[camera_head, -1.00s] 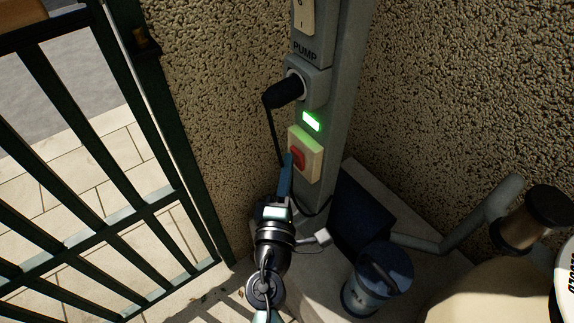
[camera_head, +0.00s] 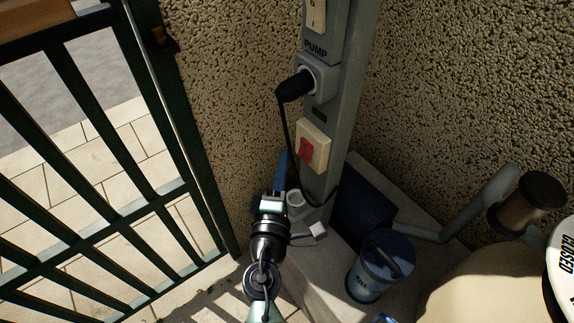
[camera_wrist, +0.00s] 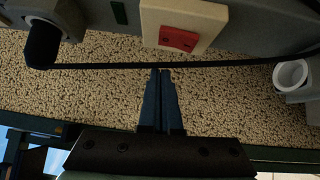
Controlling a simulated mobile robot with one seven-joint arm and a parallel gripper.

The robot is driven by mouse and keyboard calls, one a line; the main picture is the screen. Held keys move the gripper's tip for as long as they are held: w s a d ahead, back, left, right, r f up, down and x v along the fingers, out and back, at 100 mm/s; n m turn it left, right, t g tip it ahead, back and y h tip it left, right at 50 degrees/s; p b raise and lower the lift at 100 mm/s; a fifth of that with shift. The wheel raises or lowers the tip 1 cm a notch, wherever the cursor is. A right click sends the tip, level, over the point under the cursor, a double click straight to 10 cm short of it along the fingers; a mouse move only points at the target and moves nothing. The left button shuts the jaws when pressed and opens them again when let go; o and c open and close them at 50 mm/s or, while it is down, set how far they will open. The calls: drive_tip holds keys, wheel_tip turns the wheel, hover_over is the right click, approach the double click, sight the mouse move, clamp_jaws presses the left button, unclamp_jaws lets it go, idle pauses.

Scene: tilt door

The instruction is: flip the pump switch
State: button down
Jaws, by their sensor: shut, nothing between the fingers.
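A red rocker switch (camera_head: 305,148) sits in a cream square plate (camera_head: 322,140) on the grey post, below the black plug. Above the plug the post reads PUMP, with a cream rocker switch (camera_head: 316,14) over the label, cut by the top edge. A small indicator (camera_head: 319,112) above the red switch is dark. My gripper (camera_head: 281,158) is shut and empty, left of and below the red switch, apart from it. In the wrist view the blue fingers (camera_wrist: 160,75) are together, just below the cream plate (camera_wrist: 205,10) and the red rocker (camera_wrist: 178,39).
A black plug (camera_head: 296,86) and its cable hang beside the post (camera_head: 347,90); the cable crosses ahead of my fingertips in the wrist view. A green barred gate (camera_head: 185,130) stands left. A blue-grey canister (camera_head: 372,275) and pipe (camera_head: 465,220) are at right.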

drive_tip(key=s+a, duration=0.1)
drive_tip(key=s, duration=0.9)
drive_tip(key=shift+a+r+b, duration=0.3)
drive_tip(key=shift+r+b, duration=0.15)
drive_tip(key=w+d+r+m+t+h, duration=0.1)
drive_tip(key=w+d+r+m+t, duration=0.15)
drive_tip(key=r+m, duration=0.7)
drive_tip(key=w+d+r+m+t+h, duration=0.1)
drive_tip(key=w+r+m+h, duration=0.15)
drive_tip(key=r, duration=1.35)
drive_tip(key=s+r+m+t+y+p, duration=0.1)
drive_tip(key=r+p, duration=0.4)
drive_tip(key=r, duration=0.8)
drive_tip(key=s+a+r+m+t+y+p, duration=0.1)
drive_tip(key=s+r+p, duration=0.4)
drive_tip(key=r, duration=0.9)
drive_tip(key=s+a+r+m+t+y+p, duration=0.1)
drive_tip(key=r+p, duration=0.6)
drive_tip(key=r, duration=0.7)
drive_tip(key=s+m+t+y, duration=0.1)
drive_tip(key=s+t+y, duration=0.1)
drive_tip(key=s+y, duration=0.1)
drive_tip(key=shift+m, duration=0.4)
